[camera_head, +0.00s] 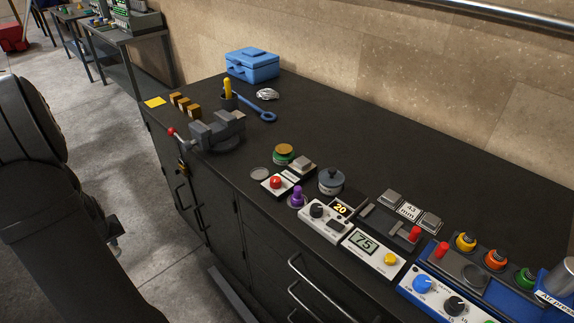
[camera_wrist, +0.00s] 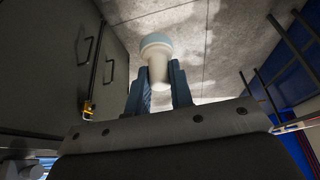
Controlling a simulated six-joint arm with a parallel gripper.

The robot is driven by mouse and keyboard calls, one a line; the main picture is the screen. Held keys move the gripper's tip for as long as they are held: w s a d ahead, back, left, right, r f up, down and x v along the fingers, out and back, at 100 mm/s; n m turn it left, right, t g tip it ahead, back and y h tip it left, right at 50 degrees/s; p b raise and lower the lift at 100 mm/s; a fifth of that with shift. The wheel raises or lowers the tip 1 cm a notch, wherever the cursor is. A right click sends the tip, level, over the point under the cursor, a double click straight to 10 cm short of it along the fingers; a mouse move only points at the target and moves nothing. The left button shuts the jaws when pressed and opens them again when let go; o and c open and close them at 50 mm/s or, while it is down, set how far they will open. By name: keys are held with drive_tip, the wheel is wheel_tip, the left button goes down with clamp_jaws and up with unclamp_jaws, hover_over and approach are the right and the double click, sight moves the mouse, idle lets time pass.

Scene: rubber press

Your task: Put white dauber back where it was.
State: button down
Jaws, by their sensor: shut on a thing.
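The white dauber (camera_wrist: 157,62), pale with a light blue-grey end, is held in my gripper (camera_wrist: 159,88) in the wrist view. The two blue-grey fingers are shut on its narrower body, and its wide end points away from me. Behind it is the concrete floor. A blue rack (camera_head: 512,291) at the lower right of the bench holds a yellow dauber (camera_head: 466,241), an orange dauber (camera_head: 496,258) and a green dauber (camera_head: 525,277). A round grey disc (camera_head: 475,276) lies in front of them.
A metal cylinder (camera_head: 562,277) stands at the rack's right end. A blue-and-white knob panel (camera_head: 440,295) lies in front. Digital units, a purple-handled piece (camera_head: 297,196) and a vise (camera_head: 217,131) line the bench's front. Cabinet doors (camera_wrist: 80,55) show in the wrist view.

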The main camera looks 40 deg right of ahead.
drive_tip(key=s+d+r+m+h, duration=0.1)
drive_tip(key=d+r+m, duration=0.15)
drive_tip(key=d, duration=0.75)
drive_tip(key=s+d+r+m, duration=0.15)
drive_tip(key=d+r, duration=0.25)
drive_tip(key=d, duration=0.6)
drive_tip(key=s+d+r+m+h, duration=0.1)
drive_tip(key=s+d+r, duration=0.15)
drive_tip(key=d, duration=0.65)
drive_tip(key=s+d+r+m, duration=0.1)
drive_tip(key=s+d+r, duration=0.3)
drive_tip(key=s+d, duration=0.25)
drive_tip(key=s+d+r+m+g+h, duration=0.1)
drive_tip(key=s+d+r+m, duration=0.15)
drive_tip(key=s+d, duration=0.35)
drive_tip(key=s+d+r, duration=0.4)
drive_tip(key=d, duration=0.4)
drive_tip(key=w+f, duration=0.2)
drive_tip(key=w, duration=0.1)
drive_tip(key=w+a+f, duration=0.1)
drive_tip(key=w+f, duration=0.1)
drive_tip(key=w, duration=0.2)
drive_tip(key=w+a+f, duration=0.1)
drive_tip(key=w+f, duration=0.1)
drive_tip(key=w, duration=0.1)
drive_tip(key=shift+w+a+f, duration=0.2)
drive_tip(key=shift+w+f, duration=0.05)
drive_tip(key=shift+w, duration=0.1)
drive_tip(key=shift+w+f, duration=0.1)
drive_tip(key=shift+f, duration=1.9)
